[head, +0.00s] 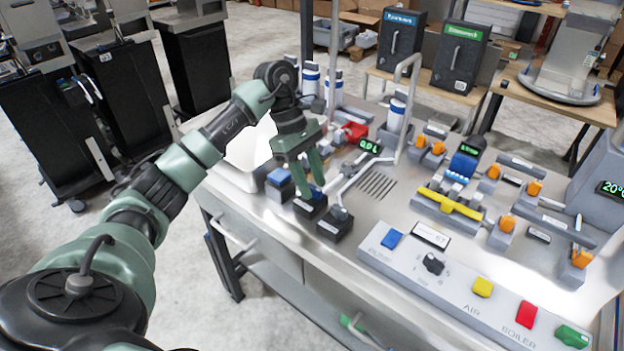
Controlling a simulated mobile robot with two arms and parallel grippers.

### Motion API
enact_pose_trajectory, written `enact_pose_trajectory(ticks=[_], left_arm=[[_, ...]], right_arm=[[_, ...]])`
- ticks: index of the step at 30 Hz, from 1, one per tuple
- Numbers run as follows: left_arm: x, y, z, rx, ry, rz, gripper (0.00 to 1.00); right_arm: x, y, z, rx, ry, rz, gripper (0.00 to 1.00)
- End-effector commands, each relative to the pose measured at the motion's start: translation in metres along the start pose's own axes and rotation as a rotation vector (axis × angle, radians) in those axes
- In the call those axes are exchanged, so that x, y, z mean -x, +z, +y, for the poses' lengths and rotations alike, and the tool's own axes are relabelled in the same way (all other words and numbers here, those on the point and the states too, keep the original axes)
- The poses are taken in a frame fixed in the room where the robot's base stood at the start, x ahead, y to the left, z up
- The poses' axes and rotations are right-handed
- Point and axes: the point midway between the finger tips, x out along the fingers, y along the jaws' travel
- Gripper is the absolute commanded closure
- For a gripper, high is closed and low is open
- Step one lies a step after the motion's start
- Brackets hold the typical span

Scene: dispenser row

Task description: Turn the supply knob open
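A black rotary knob (433,263) stands on the front grey panel, between a blue button and a yellow button. I cannot read a supply label, so I cannot tell if this is the supply knob. Several orange valve handles (507,223) stand on fittings further right. My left gripper (312,190) points down over the left part of the bench, well left of the black knob. I see nothing held. My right gripper is not in view.
A bent metal pipe (358,176) and a drain grille (377,186) lie between my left gripper and the knob. A yellow bar (449,203) lies behind the panel.

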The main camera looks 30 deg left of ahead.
Motion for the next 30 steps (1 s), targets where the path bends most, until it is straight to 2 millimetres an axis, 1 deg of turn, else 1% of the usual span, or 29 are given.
enact_pose_trajectory(ticks=[1,4,9,11,12,13,23,30], left_arm=[[-0.002,0.000,0.000,0.000,0.000,0.000,0.65],[-0.004,0.000,0.000,0.000,0.001,0.000,0.65],[-0.004,0.000,0.000,0.000,0.001,0.000,0.65],[-0.004,0.000,0.000,0.000,0.001,0.000,0.81],[-0.004,0.000,0.000,0.000,0.001,0.000,0.92],[-0.004,0.000,0.000,0.000,0.001,0.000,1.00],[-0.004,-0.001,0.000,0.016,0.009,0.000,1.00],[-0.005,-0.002,-0.001,0.110,0.048,0.002,1.00]], right_arm=[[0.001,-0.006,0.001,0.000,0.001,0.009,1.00],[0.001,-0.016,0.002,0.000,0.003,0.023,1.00],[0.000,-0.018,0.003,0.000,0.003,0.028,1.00],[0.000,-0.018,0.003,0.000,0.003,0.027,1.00],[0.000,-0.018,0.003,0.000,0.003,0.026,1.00],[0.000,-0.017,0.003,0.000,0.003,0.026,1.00],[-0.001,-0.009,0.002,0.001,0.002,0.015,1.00],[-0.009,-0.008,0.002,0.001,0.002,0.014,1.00]])
